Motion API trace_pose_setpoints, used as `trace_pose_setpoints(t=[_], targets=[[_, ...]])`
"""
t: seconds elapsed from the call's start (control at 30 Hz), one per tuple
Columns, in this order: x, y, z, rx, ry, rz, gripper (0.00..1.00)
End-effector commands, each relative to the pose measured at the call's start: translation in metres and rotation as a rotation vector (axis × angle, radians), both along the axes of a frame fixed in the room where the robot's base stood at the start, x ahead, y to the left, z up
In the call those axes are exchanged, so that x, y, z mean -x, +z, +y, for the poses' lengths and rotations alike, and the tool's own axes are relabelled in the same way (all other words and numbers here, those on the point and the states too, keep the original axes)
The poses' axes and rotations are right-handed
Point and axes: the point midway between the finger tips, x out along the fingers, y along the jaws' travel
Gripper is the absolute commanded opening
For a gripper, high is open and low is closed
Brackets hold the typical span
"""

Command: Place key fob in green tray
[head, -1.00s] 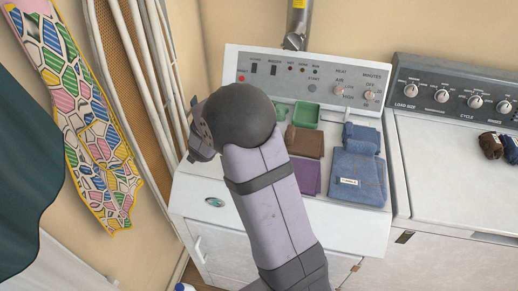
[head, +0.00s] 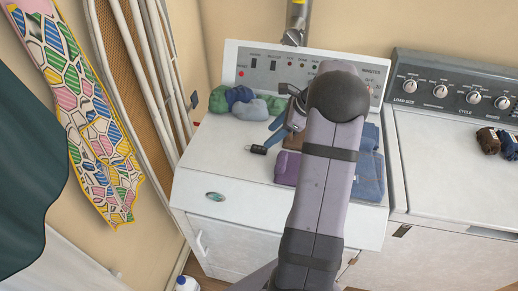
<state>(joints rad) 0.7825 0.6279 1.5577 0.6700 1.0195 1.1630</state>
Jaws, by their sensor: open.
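A small black object (head: 259,149) with a light tip, which looks like the key fob, lies on the white dryer top left of the folded cloths. My gripper (head: 271,134) is open, with its blue-grey fingers just above and right of this object. I cannot tell whether they touch it. The green tray is hidden behind my arm in the head view.
Rolled green, blue and grey cloths (head: 247,109) lie at the back left of the dryer top (head: 215,160). Purple folded cloth (head: 287,168) and blue folded cloth (head: 369,177) flank my arm. The dryer's front left is clear. Rolled socks (head: 488,141) lie on the washer at right.

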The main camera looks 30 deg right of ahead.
Motion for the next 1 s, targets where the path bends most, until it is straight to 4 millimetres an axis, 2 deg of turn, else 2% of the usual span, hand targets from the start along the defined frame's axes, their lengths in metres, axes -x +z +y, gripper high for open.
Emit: trace_pose_setpoints(t=[0.1,0.23,0.77,1.0], targets=[[0.011,0.004,-0.003,-0.040,-0.013,0.026,0.49],[0.013,0.004,-0.002,-0.053,-0.016,0.034,0.49],[0.003,-0.016,0.009,-0.053,-0.014,0.034,0.49],[-0.007,-0.038,0.020,-0.054,-0.013,0.036,0.49]])
